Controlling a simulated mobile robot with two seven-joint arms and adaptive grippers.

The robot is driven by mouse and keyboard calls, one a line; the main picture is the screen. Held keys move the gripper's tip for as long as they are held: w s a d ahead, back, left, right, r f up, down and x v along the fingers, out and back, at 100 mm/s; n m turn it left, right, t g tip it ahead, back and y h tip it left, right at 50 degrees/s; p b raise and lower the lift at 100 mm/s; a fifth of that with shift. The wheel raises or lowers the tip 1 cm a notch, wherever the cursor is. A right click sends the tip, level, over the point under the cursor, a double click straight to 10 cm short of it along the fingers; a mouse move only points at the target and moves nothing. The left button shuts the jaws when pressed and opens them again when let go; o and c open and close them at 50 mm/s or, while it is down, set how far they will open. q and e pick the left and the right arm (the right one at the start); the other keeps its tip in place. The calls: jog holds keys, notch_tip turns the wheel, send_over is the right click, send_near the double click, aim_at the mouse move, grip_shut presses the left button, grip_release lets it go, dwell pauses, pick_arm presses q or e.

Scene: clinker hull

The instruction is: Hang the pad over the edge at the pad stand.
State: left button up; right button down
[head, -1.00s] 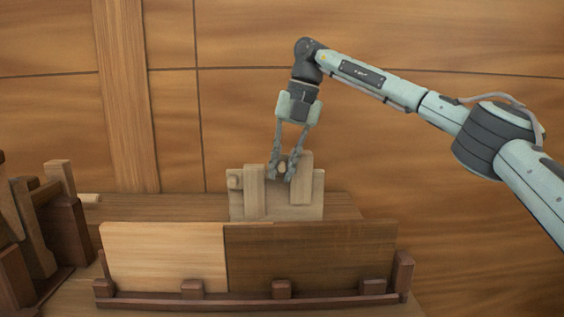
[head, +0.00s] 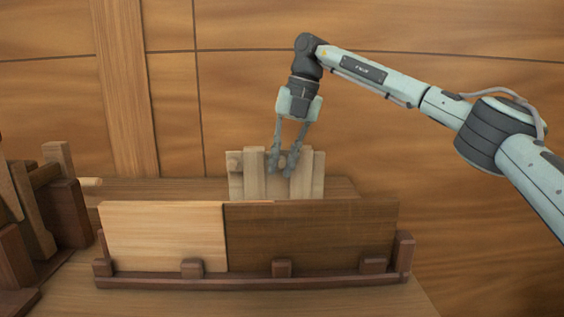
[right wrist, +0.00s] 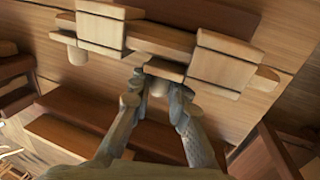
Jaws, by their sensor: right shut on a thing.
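The pad stand (head: 273,190) is a pale wooden board behind the long rack, with upright blocks on its front and a round peg at its left. My right gripper (head: 283,171) is at its top middle, fingers pointing down, between the left block (head: 254,173) and the right block (head: 305,175). It is shut on the pad, a small pale wooden piece that shows between the fingertips in the right wrist view (right wrist: 165,70). In the head view the fingers mostly hide it, and I cannot tell its full outline or whether it rests on the edge. My left gripper is out of view.
In front of the stand a rack (head: 235,283) holds a light plank (head: 160,235) and a dark plank (head: 310,235) on edge. Dark wooden blocks (head: 65,205) crowd the left. A plank wall (head: 400,130) rises behind. The bench right of the stand is clear.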

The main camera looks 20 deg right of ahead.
jog(key=shift+f, duration=0.2)
jog(key=c, duration=1.4)
grip_release()
jog(key=v, duration=1.2)
jog(key=shift+f, duration=0.1)
